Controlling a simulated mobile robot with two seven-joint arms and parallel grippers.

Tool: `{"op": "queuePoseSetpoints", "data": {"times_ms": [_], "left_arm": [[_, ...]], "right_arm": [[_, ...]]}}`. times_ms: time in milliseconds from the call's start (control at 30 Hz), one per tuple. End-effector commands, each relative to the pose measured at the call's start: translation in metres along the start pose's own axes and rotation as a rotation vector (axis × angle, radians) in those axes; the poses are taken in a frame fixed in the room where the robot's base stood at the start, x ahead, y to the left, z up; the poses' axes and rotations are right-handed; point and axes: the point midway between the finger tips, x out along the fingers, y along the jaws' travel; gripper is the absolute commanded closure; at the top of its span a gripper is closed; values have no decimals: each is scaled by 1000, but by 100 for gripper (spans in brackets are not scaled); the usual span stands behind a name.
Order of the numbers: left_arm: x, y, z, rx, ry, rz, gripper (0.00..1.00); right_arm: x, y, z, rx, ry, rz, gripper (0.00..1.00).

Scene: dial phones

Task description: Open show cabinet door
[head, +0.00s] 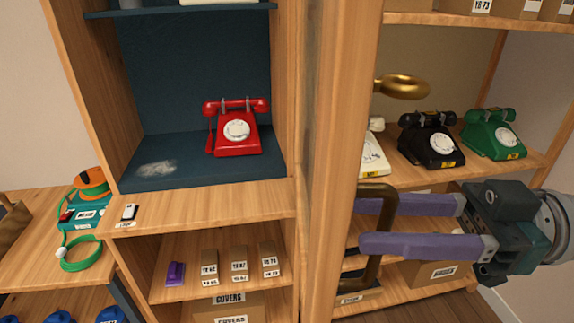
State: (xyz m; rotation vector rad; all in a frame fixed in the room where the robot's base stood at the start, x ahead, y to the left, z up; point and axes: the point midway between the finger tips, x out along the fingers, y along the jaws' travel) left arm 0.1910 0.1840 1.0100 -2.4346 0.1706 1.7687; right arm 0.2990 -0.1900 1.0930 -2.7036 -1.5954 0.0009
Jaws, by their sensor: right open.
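The show cabinet (210,205) has a dark blue interior with a red dial phone (237,128) on its floor. Its wooden door (345,130) stands swung out, seen nearly edge-on, right of the compartment. A brown bracket handle (374,270) sticks out from the door's right side. My right gripper (361,224) comes in from the right with its purple fingers open. The fingers lie one on each side of the handle's upright bar in the picture; I cannot tell whether they touch it. My left gripper is not in view.
A shelf right of the door holds a black phone (428,138), a green phone (493,134) and a partly hidden cream phone (374,155). A brass piece (402,87) shows above them. Small boxes (239,264) sit below the cabinet. A bench (30,232) stands left.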

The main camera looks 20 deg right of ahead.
Motion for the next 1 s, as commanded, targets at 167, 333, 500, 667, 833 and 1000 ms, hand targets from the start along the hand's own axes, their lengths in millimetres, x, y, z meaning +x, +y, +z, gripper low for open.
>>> {"op": "queuePoseSetpoints", "data": {"times_ms": [167,333,500,667,833,1000], "left_arm": [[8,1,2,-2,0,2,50],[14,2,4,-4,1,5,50],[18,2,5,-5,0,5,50],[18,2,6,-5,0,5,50],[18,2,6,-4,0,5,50],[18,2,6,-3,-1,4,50]], "right_arm": [[-31,0,4,2,-8,1,54],[-66,0,4,2,-6,1,54],[-88,0,2,2,-3,0,54],[-95,0,0,0,0,-1,54],[-95,0,0,0,1,0,54],[-94,0,0,0,1,0,54]]}}
